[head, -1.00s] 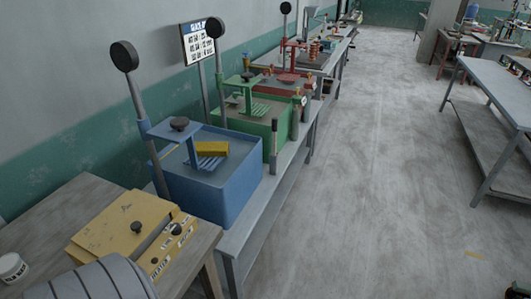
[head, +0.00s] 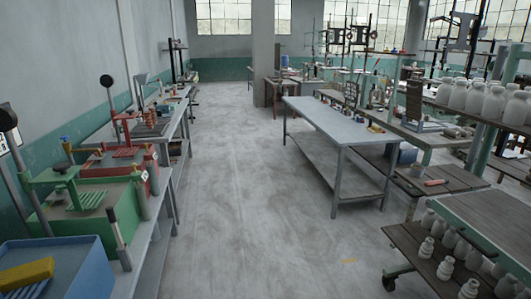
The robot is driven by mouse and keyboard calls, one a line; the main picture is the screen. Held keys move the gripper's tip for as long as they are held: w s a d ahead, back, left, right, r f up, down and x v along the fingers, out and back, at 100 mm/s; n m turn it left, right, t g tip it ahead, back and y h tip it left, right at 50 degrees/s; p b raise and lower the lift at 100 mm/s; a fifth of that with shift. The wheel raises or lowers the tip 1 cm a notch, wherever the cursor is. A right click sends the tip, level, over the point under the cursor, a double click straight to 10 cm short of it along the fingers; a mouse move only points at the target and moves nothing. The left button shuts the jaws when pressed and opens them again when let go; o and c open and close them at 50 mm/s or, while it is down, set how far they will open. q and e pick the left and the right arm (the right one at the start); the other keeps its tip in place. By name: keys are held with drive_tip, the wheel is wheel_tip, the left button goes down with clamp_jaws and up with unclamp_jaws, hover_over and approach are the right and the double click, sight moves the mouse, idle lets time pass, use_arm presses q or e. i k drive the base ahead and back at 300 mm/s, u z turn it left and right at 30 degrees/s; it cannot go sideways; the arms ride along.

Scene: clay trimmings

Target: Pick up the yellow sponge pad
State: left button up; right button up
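The yellow sponge pad (head: 27,272) lies at the lower left of the head view, on top of the blue box-shaped machine (head: 85,270). Neither of my grippers shows in this view.
A green machine (head: 98,208) and a red machine (head: 122,160) stand behind the blue one along the left wall. A grey table (head: 335,118) stands mid-right. Carts with pale bottles (head: 480,100) fill the right side. The concrete floor (head: 240,200) between is clear.

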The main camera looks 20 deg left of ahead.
sight(14, 278)
drive_tip(key=u, duration=0.25)
drive_tip(key=i, duration=2.1)
drive_tip(key=u, duration=0.7)
drive_tip(key=i, duration=1.1)
drive_tip(key=u, duration=1.2)
drive_tip(key=i, duration=0.85)
drive_tip(key=u, duration=1.05)
